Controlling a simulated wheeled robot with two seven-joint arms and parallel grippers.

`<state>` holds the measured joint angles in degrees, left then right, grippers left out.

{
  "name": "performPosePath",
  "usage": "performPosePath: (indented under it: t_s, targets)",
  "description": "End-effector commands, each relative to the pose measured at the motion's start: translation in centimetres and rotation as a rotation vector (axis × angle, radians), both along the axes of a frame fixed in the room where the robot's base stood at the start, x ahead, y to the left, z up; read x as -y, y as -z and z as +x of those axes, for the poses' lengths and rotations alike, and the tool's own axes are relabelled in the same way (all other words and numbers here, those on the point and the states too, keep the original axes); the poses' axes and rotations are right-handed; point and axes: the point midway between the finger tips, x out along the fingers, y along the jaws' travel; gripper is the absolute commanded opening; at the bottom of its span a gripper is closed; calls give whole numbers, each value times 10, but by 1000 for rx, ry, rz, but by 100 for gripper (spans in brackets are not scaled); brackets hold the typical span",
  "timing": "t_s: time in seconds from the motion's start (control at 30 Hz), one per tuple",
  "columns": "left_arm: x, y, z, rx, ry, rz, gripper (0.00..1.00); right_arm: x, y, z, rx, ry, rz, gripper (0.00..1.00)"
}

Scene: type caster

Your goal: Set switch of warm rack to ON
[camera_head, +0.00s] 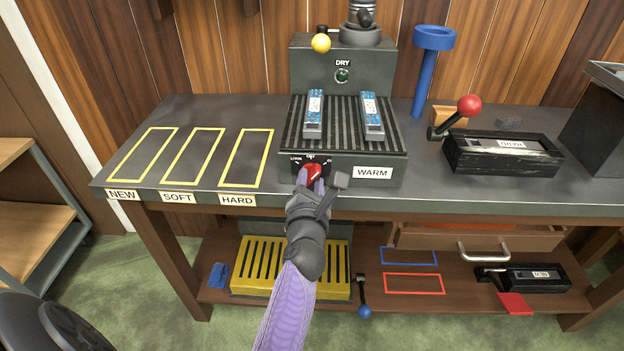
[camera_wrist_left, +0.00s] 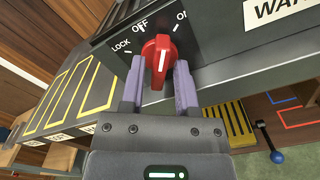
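The warm rack (camera_head: 390,152) is a dark ribbed box on the bench with a WARM label. Its red switch knob (camera_head: 314,171) is on the front, with LOCK, OFF and ON marks. In the left wrist view the knob (camera_wrist_left: 157,60) has a white line that points up, between OFF and ON. My left gripper (camera_head: 311,183) is at the knob. In the left wrist view its purple fingers (camera_wrist_left: 160,85) stand on both sides of the knob and appear closed on it. The fingers hide part of the knob's lower sides. My right gripper is not in view.
Two blue-and-grey pieces (camera_head: 314,112) lie on the rack top, below the DRY panel (camera_head: 342,70). Yellow outlined areas (camera_head: 192,157) to the left are empty. A black device with a red-ball lever (camera_head: 469,106) stands right. A yellow slotted tray (camera_head: 290,268) is on the lower shelf.

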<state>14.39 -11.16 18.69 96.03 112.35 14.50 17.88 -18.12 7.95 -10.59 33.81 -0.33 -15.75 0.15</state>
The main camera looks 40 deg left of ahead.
Motion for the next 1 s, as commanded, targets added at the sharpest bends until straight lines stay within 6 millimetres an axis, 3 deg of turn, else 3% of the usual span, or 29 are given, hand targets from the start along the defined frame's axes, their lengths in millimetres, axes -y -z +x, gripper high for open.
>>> performPosePath:
  t_s: [0.03,0.17,0.43,0.73,1.0]
  targets:
    - [0,0,0,0,0,0,27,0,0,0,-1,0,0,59]
    - [0,0,0,0,0,0,0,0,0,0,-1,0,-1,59]
    - [0,-1,0,-9,0,15,0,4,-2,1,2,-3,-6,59]
    - [1,-2,0,-172,0,281,0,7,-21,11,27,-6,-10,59]
    - [1,1,0,-181,0,296,0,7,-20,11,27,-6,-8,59]
